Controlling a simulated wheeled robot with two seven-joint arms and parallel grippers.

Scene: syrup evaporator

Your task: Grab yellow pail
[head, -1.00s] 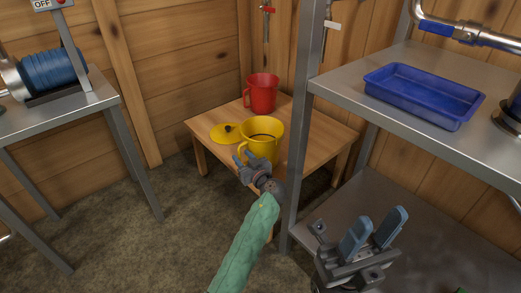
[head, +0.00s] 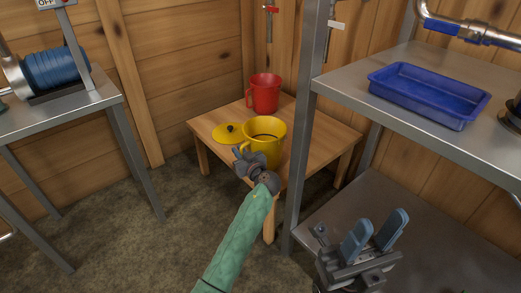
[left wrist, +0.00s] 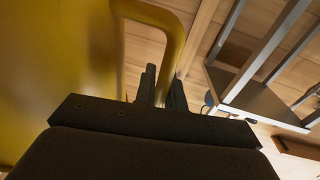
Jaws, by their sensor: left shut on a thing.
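The yellow pail (head: 274,147) stands upright and open-topped on the small wooden table. My left gripper (head: 243,160) is at its near left side, where the pail's handle is. In the left wrist view, the dark fingers (left wrist: 161,88) are shut on the lower part of the yellow handle (left wrist: 174,45), and the pail's wall fills the left. My right gripper (head: 374,236) is open and empty, with its two blue-grey fingers apart, in front of the lower metal shelf.
The round yellow lid (head: 224,136) lies left of the pail on the wooden table (head: 318,147). A red pail (head: 265,96) stands behind. A metal shelf post (head: 301,160) rises close to the right; a blue tray (head: 430,96) is on the upper shelf.

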